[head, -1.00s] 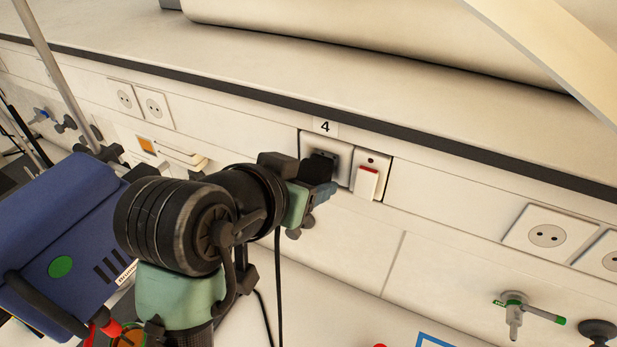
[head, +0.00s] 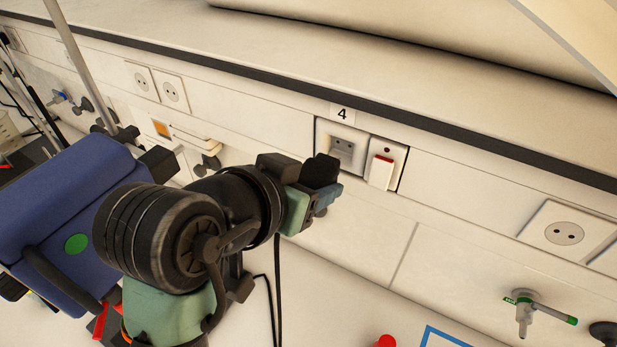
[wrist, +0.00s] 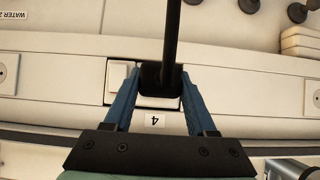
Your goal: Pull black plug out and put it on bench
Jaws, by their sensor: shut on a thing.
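The black plug (head: 319,171) is between the fingers of my gripper (head: 326,190), which is shut on it. The plug is clear of the wall socket (head: 343,148) under the label "4"; the socket face shows bare, with a small gap to the plug. In the wrist view, the blue fingers of my gripper (wrist: 154,95) are on both sides of the plug (wrist: 151,76), and its black cable runs toward the top of the picture.
A switch (head: 382,170) with a red top edge sits right of the socket. More sockets (head: 563,233) are at right and upper left. A green-handled tap (head: 526,308) is at lower right. A blue device (head: 60,220) stands at left. A large pale box lies on the bench's back part.

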